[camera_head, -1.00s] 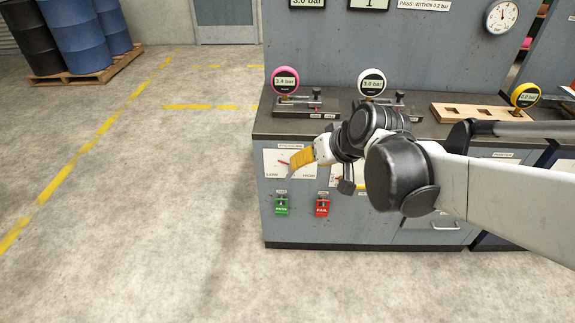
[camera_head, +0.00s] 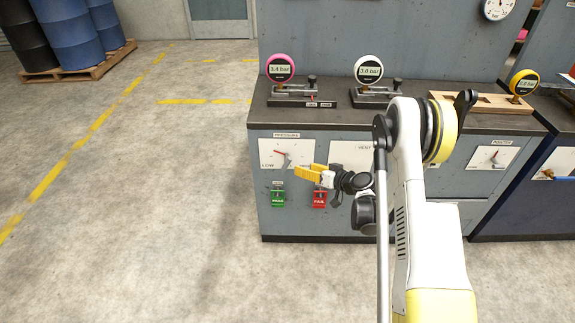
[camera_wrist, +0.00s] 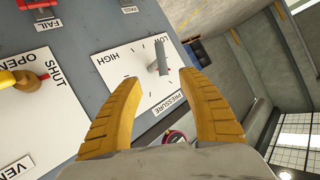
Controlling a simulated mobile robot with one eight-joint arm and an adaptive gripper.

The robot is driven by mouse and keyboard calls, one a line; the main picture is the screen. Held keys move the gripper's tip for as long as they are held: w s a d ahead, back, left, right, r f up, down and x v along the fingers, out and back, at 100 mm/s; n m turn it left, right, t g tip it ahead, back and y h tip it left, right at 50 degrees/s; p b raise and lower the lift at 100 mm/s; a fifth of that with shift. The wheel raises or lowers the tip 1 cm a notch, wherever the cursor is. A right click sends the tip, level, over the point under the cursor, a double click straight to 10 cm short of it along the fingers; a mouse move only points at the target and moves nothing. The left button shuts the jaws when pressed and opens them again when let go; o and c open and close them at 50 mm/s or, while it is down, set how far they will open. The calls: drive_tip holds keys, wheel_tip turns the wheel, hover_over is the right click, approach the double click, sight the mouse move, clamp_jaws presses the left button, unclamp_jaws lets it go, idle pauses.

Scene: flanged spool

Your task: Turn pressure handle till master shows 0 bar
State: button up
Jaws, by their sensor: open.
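The pressure handle (camera_head: 285,158) is a small grey lever on a white LOW–HIGH panel (camera_head: 268,152) on the bench front. In the wrist view the handle (camera_wrist: 158,60) stands out from the panel, appearing between and just beyond my fingertips; contact cannot be told. My gripper (camera_head: 298,172), with yellow fingers, is open and empty in front of the panel's lower right; both fingers also show in the wrist view (camera_wrist: 160,77). The white-rimmed gauge (camera_head: 368,70) reads 3.0 bar and the pink one (camera_head: 280,68) 3.4 bar. I cannot tell which is labelled master.
A yellow vent handle (camera_wrist: 20,78) is nearby.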

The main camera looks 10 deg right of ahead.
sight(288, 163)
drive_tip(key=b+x, duration=0.1)
drive_tip(key=x, duration=0.8)
drive_tip(key=shift+w+a+f, duration=0.15)
drive_tip(key=shift+f, duration=0.1)
drive_tip(key=shift+w+a+f, duration=0.1)
drive_tip(key=shift+w+a, duration=0.2)
drive_tip(key=shift+w, duration=0.3)
clamp_jaws()
